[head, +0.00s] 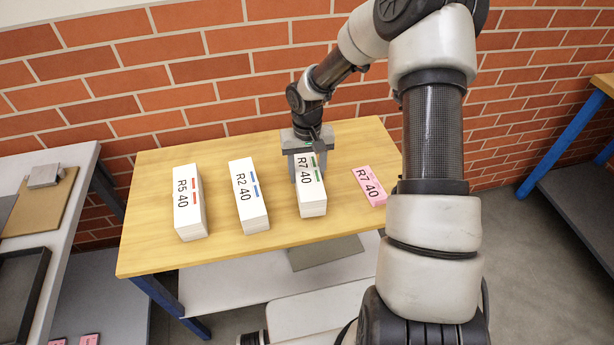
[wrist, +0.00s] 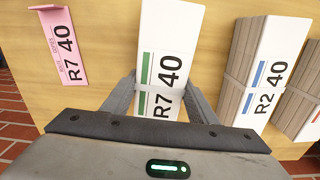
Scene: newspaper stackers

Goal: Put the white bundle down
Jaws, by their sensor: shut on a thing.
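The white bundle marked R7 40 with green bars (head: 312,200) is at the right part of the wooden table, in line with the other bundles. My gripper (head: 305,158) is at its far end. In the wrist view the bundle (wrist: 168,40) runs up between the two fingers, and my gripper (wrist: 160,95) is shut on its sides. The bundle seems to be on or very close to the table top; I cannot tell whether it touches. Its underside is hidden.
White bundles R2 40 (head: 247,200) and R5 40 (head: 188,203) lie left of it on the wooden table (head: 150,240). A pink R7 40 slip (head: 371,186) lies on its right. Bare wood separates them. A brick wall (head: 110,80) stands behind.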

